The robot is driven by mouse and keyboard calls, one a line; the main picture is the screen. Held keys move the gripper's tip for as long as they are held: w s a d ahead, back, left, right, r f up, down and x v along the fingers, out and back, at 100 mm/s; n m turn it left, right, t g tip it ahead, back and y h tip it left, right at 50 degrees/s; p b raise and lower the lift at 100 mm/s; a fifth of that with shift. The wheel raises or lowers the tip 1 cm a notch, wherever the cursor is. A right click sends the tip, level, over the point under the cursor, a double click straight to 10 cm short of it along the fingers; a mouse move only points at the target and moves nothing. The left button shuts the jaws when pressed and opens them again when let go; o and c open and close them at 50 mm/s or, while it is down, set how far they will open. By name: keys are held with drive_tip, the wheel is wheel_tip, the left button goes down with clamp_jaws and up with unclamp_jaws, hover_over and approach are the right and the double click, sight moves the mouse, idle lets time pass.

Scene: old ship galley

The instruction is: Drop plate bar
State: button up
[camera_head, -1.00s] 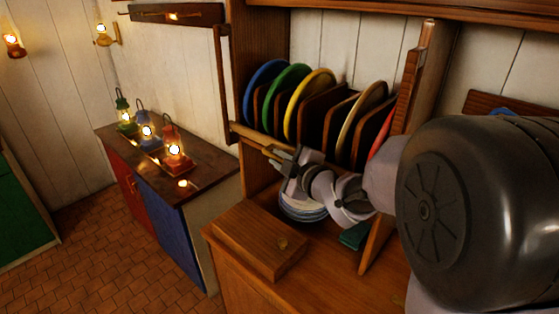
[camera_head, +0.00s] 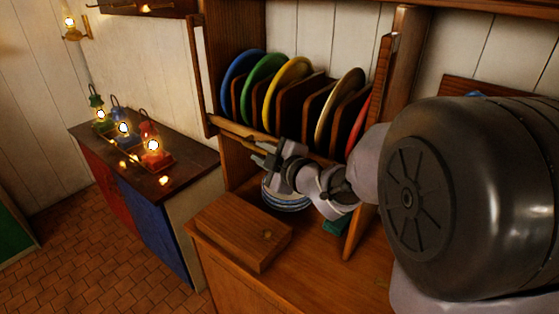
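The plate bar (camera_head: 236,131) is a long wooden rail across the front of the plate rack, sloping down to the right in the picture. Behind it several plates stand on edge between wooden dividers: a blue plate (camera_head: 231,78), a green plate (camera_head: 251,85), a yellow plate (camera_head: 271,92), a cream plate (camera_head: 322,112) and a partly hidden red one (camera_head: 357,128). My gripper (camera_head: 257,154) is in front of the bar, just below its middle, with its fingers apart. I cannot tell whether it touches the bar.
Blue-rimmed plates (camera_head: 284,197) are stacked below the rack, behind my gripper. A wooden box (camera_head: 238,232) sits on the counter (camera_head: 325,270) in front. At left, a cabinet (camera_head: 190,172) carries several lit lanterns. Tiled floor (camera_head: 85,250) is open at lower left.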

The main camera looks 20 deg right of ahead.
drive_tip(key=v, duration=1.6)
drive_tip(key=shift+r, duration=0.15)
drive_tip(key=s+d+f+m+g+h+b, duration=0.25)
drive_tip(key=s+d+m+h, duration=0.2)
drive_tip(key=m+h, duration=0.6)
drive_tip(key=s+a+f+m+g+y, duration=0.3)
drive_tip(key=s+a+m+y, duration=0.1)
drive_tip(key=s+a, duration=0.2)
drive_tip(key=s+a+f+m+g+y, duration=0.3)
drive_tip(key=s+a+f+m+y, duration=0.1)
drive_tip(key=s+a, duration=0.3)
drive_tip(key=shift+s+m+g, duration=0.15)
drive_tip(key=shift+m+g, duration=0.2)
drive_tip(key=shift+m, duration=0.1)
